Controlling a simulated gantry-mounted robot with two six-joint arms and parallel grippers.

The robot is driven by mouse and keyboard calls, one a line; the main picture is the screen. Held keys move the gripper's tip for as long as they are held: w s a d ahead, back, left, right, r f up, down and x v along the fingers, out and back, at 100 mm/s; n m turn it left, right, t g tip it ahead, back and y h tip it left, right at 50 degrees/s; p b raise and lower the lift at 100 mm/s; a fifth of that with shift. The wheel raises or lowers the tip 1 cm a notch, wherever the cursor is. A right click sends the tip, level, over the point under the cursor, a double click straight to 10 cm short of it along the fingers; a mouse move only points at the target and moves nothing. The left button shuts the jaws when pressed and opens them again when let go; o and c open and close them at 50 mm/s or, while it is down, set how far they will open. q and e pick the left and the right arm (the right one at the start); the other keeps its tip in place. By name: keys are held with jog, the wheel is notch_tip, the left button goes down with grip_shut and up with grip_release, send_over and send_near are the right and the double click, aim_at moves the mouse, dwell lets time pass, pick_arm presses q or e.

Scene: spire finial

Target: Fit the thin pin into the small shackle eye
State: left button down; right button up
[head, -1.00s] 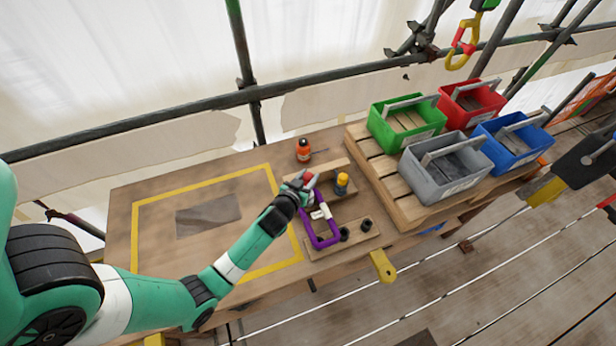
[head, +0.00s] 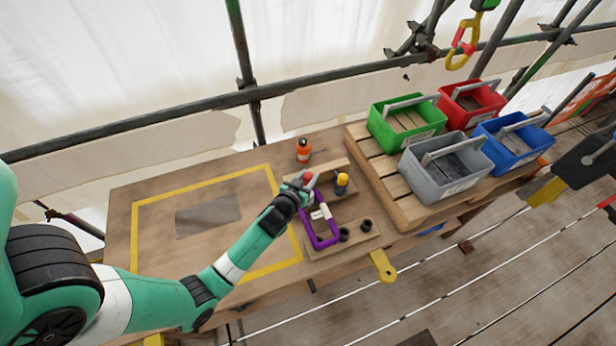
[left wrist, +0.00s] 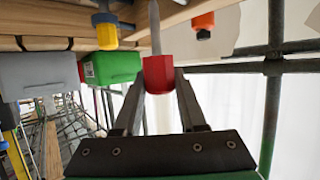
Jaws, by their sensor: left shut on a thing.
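My left gripper (head: 307,182) is shut on a red-headed pin (head: 308,176) above the wooden fixture on the bench. In the left wrist view the red head of the pin (left wrist: 158,74) sits between the fingertips, and its thin grey shank sticks out away from the gripper. A purple shackle-like frame (head: 320,242) with a pale piece at its middle lies on the fixture, just below the gripper in the head view. The gripper and arm partly cover it, and I cannot make out its eye. My right gripper is not in view.
A yellow-topped blue piece (head: 342,182) stands close right of the gripper. An orange bottle (head: 304,150) stands behind. Two dark rings (head: 345,234) sit on the fixture's front. Green, red, grey (head: 447,172) and blue bins fill the pallet at right. The yellow-taped bench area at left is mostly clear.

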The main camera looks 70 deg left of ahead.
pick_arm(q)
jog(key=shift+f+b, duration=3.45)
jog(key=shift+f, duration=0.05)
jog(key=shift+c, duration=2)
grip_release()
jog(key=p+v, duration=0.2)
jog(key=v, duration=0.9)
jog(key=shift+s+r, duration=0.2)
jog(key=shift+r, duration=0.1)
jog(key=shift+d, duration=0.1)
